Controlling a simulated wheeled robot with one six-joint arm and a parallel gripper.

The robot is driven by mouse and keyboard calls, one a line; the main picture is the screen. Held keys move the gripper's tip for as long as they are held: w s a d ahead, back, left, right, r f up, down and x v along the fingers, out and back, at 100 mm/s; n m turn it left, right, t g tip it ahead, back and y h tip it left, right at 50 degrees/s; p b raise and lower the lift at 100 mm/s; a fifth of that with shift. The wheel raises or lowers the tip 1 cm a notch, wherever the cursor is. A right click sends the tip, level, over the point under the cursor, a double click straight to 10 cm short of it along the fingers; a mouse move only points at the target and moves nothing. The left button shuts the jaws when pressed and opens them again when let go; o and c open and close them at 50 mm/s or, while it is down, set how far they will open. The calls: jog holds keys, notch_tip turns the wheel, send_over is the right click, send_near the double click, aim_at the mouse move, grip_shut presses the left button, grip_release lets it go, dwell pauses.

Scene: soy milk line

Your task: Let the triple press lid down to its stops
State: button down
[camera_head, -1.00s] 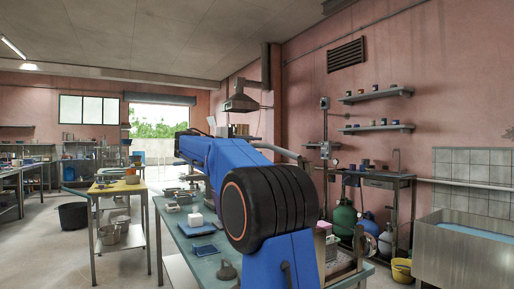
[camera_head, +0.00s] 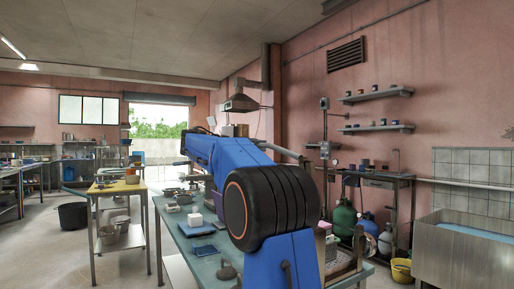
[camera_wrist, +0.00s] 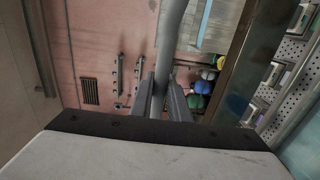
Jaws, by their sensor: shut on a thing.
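My gripper (camera_wrist: 160,92) is closed around a long grey round bar (camera_wrist: 172,35) in the wrist view. The bar runs up out of the picture between the two fingers. At the right of that view is a perforated metal surface (camera_wrist: 294,50) with several small blocks or fittings on it, beside a dark smooth panel (camera_wrist: 232,70). I cannot tell which of these belongs to the press lid, or how near the lid is to its stops. In the head view my blue arm hides the gripper and most of the press area.
The green worktable (camera_head: 205,258) carries a white block (camera_head: 195,219) and a blue tray (camera_head: 203,227). A yellow-topped table (camera_head: 118,187) stands left. Gas bottles (camera_head: 344,219), a yellow bucket (camera_head: 402,270) and a steel basin (camera_head: 462,252) are at right. Floor shows between the tables.

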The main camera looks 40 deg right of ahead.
jog(key=s+d+f+y, duration=0.2)
jog(key=d+f+y, duration=0.1)
jog(key=d, duration=0.7)
jog(key=s+d+f+t+y, duration=0.1)
jog(key=s+d+f+y, duration=0.2)
jog(key=d, duration=0.8)
jog(key=shift+t+y, duration=0.3)
jog(key=shift+y, duration=0.1)
jog(key=c, duration=1.7)
grip_release()
jog(key=shift+a, duration=0.1)
jog(key=shift+r, duration=0.1)
jog(key=v, duration=1.7)
jog(key=shift+a, duration=0.25)
